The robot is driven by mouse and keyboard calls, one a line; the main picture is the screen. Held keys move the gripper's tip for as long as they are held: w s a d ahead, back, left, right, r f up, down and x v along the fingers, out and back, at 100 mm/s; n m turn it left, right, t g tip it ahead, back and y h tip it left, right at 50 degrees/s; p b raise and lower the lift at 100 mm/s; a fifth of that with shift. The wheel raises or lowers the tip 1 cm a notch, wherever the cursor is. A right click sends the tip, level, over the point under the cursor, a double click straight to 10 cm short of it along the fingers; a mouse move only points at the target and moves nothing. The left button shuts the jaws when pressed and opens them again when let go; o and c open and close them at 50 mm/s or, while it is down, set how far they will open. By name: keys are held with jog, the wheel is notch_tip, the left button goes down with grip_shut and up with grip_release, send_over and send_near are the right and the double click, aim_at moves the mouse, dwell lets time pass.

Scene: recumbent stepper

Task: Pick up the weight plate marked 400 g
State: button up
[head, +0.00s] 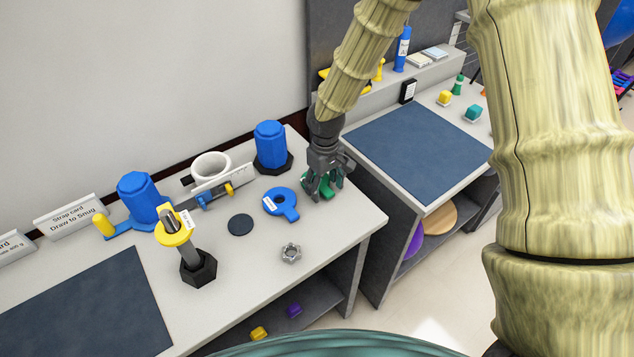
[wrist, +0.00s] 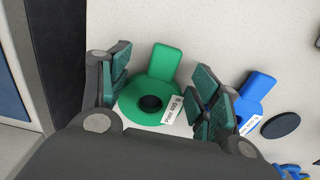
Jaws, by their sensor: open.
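A green weight plate (wrist: 135,103) lies on the bench top in the wrist view. It is a disc with a dark centre hole, a tab handle and a white label that reads "Plate 400 g". My gripper (wrist: 160,92) is open, with one finger on each side of the plate. I cannot tell whether the fingers touch it. In the head view my gripper (head: 322,182) points down at the bench's right end and hides most of the plate.
A blue plate (head: 282,203) lies left of my gripper, with a dark disc (head: 240,224) and a metal nut (head: 291,252) nearby. A blue cylinder (head: 271,147) stands behind. A yellow plate (head: 174,229) sits on a post. A gap separates the second bench (head: 420,150).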

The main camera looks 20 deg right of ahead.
grip_shut()
jog(key=shift+r, duration=0.15)
dwell(0.4)
